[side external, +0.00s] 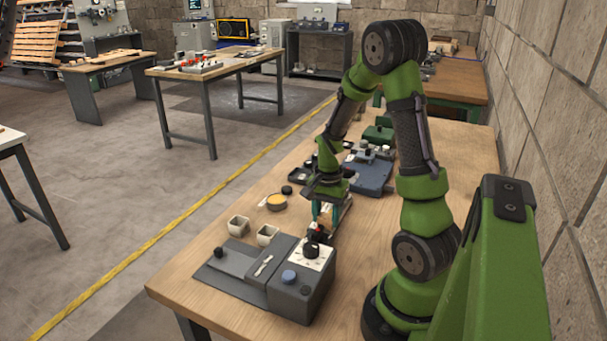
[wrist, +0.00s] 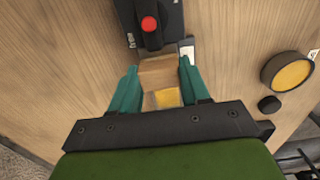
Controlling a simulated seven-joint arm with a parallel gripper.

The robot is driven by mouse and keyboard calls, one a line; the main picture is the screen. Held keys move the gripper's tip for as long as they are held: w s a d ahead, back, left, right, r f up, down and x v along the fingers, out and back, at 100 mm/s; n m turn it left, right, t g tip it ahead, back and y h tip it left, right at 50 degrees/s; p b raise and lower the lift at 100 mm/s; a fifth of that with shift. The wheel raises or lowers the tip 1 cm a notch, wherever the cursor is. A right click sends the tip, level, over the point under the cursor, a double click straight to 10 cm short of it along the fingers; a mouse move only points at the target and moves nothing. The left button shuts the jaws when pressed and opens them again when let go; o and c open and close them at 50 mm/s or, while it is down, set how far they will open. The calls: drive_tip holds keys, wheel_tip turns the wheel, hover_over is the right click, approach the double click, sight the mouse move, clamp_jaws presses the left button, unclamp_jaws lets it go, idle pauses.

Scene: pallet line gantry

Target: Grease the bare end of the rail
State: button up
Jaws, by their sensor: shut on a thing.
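My gripper (wrist: 160,84) has teal fingers on either side of a tan block (wrist: 157,72) with a yellow patch on its near part, and it is shut on this block. In the side view my gripper (side external: 326,222) is low over the table, just behind the grey control box, and the block is too small to make out. A round tin with yellow contents (wrist: 288,72), perhaps the grease, stands open to the right; it also shows in the side view (side external: 276,202). A small metallic strip (wrist: 187,50) lies beside the right fingertip; I cannot tell whether it is the rail.
A black unit with a red knob (wrist: 150,24) is close ahead of the block. A black round piece (wrist: 269,104) lies by the tin. The grey control box (side external: 290,280) and two pale cups (side external: 238,226) are at the front; a blue-grey device (side external: 366,176) is behind.

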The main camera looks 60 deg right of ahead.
sight(326, 216)
drive_tip(key=shift+d+r, duration=0.1)
drive_tip(key=shift+r, duration=3.9)
drive_tip(key=w+a+r+n, duration=0.4)
drive_tip(key=w+a+n, duration=0.2)
drive_tip(key=a+n, duration=0.3)
drive_tip(key=w+a+r+n, duration=0.4)
drive_tip(key=w+a+n, duration=0.2)
drive_tip(key=a+n, duration=0.3)
drive_tip(key=shift+a, duration=1.25)
